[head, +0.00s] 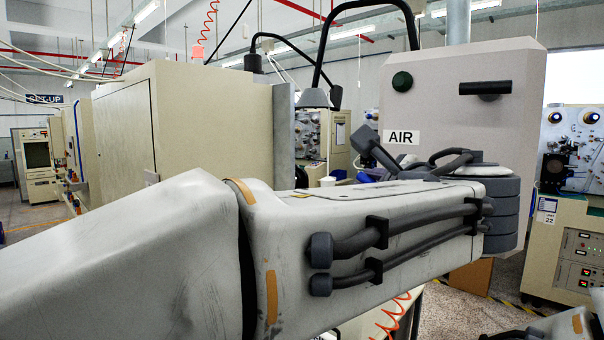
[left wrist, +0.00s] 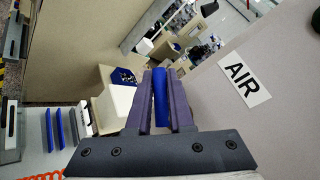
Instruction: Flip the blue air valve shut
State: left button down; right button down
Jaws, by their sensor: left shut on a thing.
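The blue air valve handle (left wrist: 161,98) shows in the left wrist view as a narrow blue bar. It lies between the two purple fingers of my left gripper (left wrist: 159,76), which is shut on it. The handle is beside the wall that bears the AIR label (left wrist: 244,84). In the head view the AIR label (head: 402,137) sits on a pale grey cabinet. My left arm runs across that view in front of the cabinet and hides most of the gripper and the valve. The valve's body cannot be made out. My right gripper is not in view.
The grey cabinet (head: 510,140) also bears a dark green knob (head: 402,81) and a black handle (head: 485,88). A beige cabinet (head: 205,120) stands to the left. Machines (head: 566,250) line the right side. In the left wrist view, several upright blue and grey plates (left wrist: 60,128) stand at lower left.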

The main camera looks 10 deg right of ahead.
pick_arm(q)
jog(key=n+g+p, duration=0.1)
jog(key=g+p, duration=0.1)
jog(key=shift+w+a+f+n+g, duration=0.1)
jog(key=shift+w+f+n+g, duration=0.05)
jog(key=shift+f+n+g, duration=0.25)
jog(key=shift+f+n+g+h+p, duration=0.3)
jog(key=shift+f+g+h+p, duration=0.15)
jog(key=shift+p, duration=0.25)
jog(key=c, duration=1.1)
grip_release()
jog(key=b+v, duration=0.2)
jog(key=v, duration=0.8)
jog(key=shift+a+r, duration=0.1)
jog(key=shift+r, duration=0.15)
